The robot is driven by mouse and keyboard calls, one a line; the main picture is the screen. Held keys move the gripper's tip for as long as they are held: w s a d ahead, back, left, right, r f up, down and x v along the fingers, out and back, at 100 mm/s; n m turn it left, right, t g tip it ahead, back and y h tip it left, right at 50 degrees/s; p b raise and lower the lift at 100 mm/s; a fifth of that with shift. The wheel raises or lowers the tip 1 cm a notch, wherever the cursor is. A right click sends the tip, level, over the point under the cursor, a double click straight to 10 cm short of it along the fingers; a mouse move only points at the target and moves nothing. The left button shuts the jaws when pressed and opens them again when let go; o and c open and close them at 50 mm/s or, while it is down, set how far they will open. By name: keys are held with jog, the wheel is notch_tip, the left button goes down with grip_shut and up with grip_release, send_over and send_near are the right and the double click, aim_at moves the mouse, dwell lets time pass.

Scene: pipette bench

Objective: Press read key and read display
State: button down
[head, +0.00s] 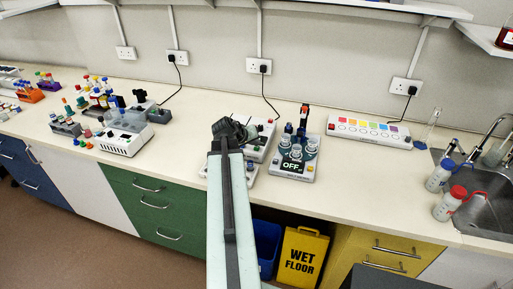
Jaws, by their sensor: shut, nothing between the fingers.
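My gripper (238,130) is at the end of my raised arm, dark and small in the head view, and is shut and empty. It shows in front of a pale bench instrument (264,148), which my arm partly hides. To its right stands a grey-white unit (290,177) with several clear round vessels on top. Its dark display (291,166) reads "OFF". I cannot make out which key is the read key, or tell whether my gripper touches anything.
A white panel with coloured squares (371,130) stands right of the units. Two wash bottles (449,204) stand by the sink (484,196). Left are a white instrument (125,139) and tube racks (66,128). A yellow wet-floor sign (303,256) stands below the bench.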

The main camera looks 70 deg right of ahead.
aim_at(255, 148)
jog(key=shift+f+b, duration=0.35)
jog(key=shift+f, duration=0.05)
dwell(0.4)
jog(key=shift+r+p, duration=0.95)
notch_tip(255, 148, up, 6)
jog(key=p, duration=0.6)
